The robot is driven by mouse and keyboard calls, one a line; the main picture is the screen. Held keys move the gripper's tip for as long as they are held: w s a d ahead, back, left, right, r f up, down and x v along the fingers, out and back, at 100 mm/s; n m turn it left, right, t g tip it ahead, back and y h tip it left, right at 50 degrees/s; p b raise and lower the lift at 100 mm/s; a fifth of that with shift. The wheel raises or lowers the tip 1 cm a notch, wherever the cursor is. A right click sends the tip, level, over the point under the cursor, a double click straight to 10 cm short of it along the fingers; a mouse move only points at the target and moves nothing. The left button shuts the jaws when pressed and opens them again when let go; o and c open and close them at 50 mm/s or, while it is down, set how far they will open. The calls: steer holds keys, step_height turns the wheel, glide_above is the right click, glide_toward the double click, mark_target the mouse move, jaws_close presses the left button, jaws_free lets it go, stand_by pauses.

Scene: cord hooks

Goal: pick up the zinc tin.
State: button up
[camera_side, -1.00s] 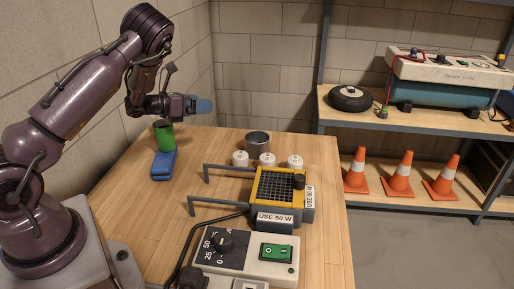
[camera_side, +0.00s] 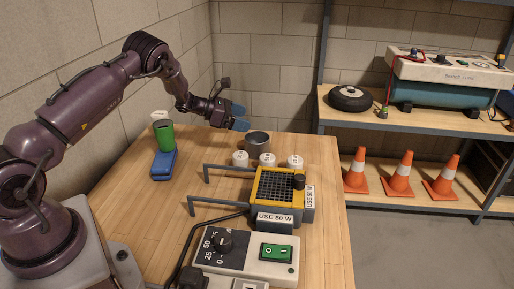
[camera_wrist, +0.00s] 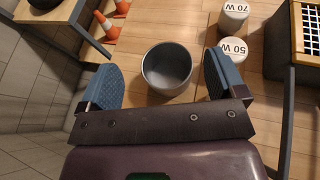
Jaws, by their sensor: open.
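The zinc tin (camera_side: 257,144) is a grey, open-topped metal cup standing upright on the wooden table, behind the row of white weights. In the wrist view the zinc tin (camera_wrist: 167,69) sits ahead of my gripper, centred between the fingers, with its open mouth facing the camera. My gripper (camera_side: 238,115) has blue finger pads and is open and empty. It is above and just left of the tin in the side view. In the wrist view my gripper (camera_wrist: 162,85) has one pad on each side of the tin, with gaps.
White labelled weights (camera_side: 267,160) stand in a row just in front of the tin. A yellow grid-topped box (camera_side: 276,187) is nearer the camera. A green cup (camera_side: 165,137) on a blue block (camera_side: 164,164) and a white cylinder (camera_side: 160,116) are at left.

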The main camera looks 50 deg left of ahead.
mark_target(256, 138)
step_height(256, 138, down, 5)
steer(key=shift+f, duration=0.7)
steer(key=x, duration=0.5)
steer(key=shift+r, duration=0.15)
steer(key=c, duration=0.6)
